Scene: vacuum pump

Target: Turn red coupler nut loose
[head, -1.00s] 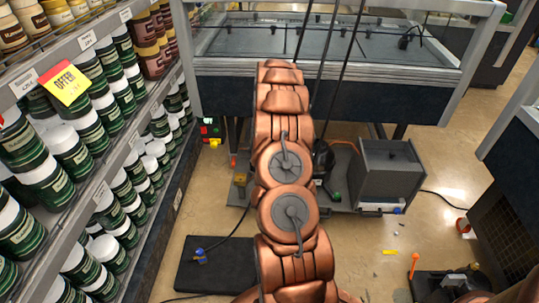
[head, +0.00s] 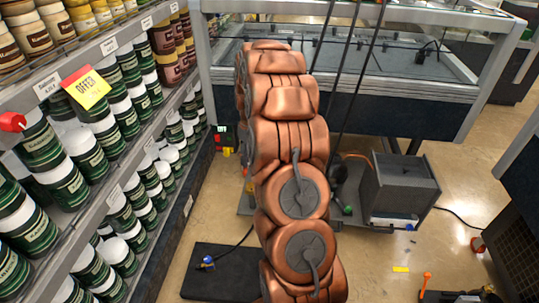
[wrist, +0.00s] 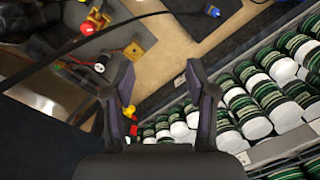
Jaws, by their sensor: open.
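My gripper (wrist: 163,88) is open and empty in the wrist view, with its two dark fingers spread apart. A small red part (wrist: 88,28) beside a yellow piece sits on the grey base plate (wrist: 75,50) at the upper left, apart from my fingers; it may be the red coupler nut, but I cannot tell for sure. A brass-coloured block (wrist: 135,50) stands at the plate's edge, close to my left finger. In the head view, my copper arm hides my gripper and part of the pump assembly, whose grey box (head: 400,190) shows to the right.
Shelves of green-and-white jars (head: 125,200) line the left side. A glass-topped display case (head: 345,75) stands over the pump area. A dark mat (head: 222,278) with a blue connector (head: 207,262) lies on the floor. Open floor (head: 365,265) shows at right.

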